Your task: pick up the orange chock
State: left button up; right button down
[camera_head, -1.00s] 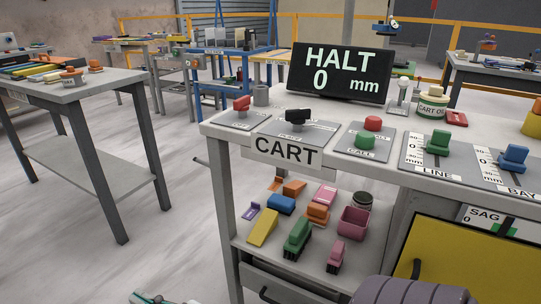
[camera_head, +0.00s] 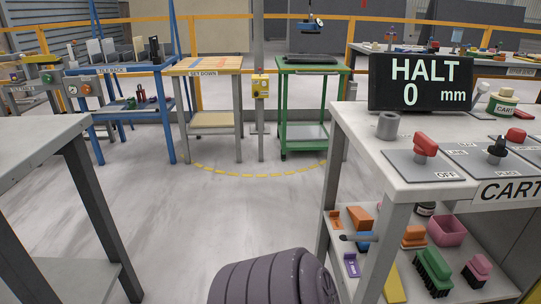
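Several orange pieces lie on the lower shelf (camera_head: 461,260) of the cart at the right. An orange wedge-like piece (camera_head: 360,216) is at the back left of the shelf, and it looks most like the orange chock. A smaller, flatter orange piece (camera_head: 335,216) is left of it, partly behind the cart's leg area. An orange block (camera_head: 414,238) lies further right, beyond the front leg. I cannot tell for sure which is the chock. Neither of my grippers shows; only a ribbed grey part of my own arm is at the bottom middle.
Blue (camera_head: 365,239), purple (camera_head: 352,265), yellow (camera_head: 394,284), green (camera_head: 433,270) and pink (camera_head: 446,230) items crowd the shelf. A grey table (camera_head: 35,145) is at left. The floor between is clear.

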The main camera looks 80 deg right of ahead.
aim_at(363, 221)
jog(key=i+z, duration=0.2)
jog(key=z, duration=0.25)
jog(key=i+j+z, duration=0.1)
jog(key=z, duration=0.35)
jog(key=i+j+z, duration=0.15)
jog(key=z, duration=0.3)
jog(key=i+j+z, duration=0.2)
jog(key=z, duration=0.25)
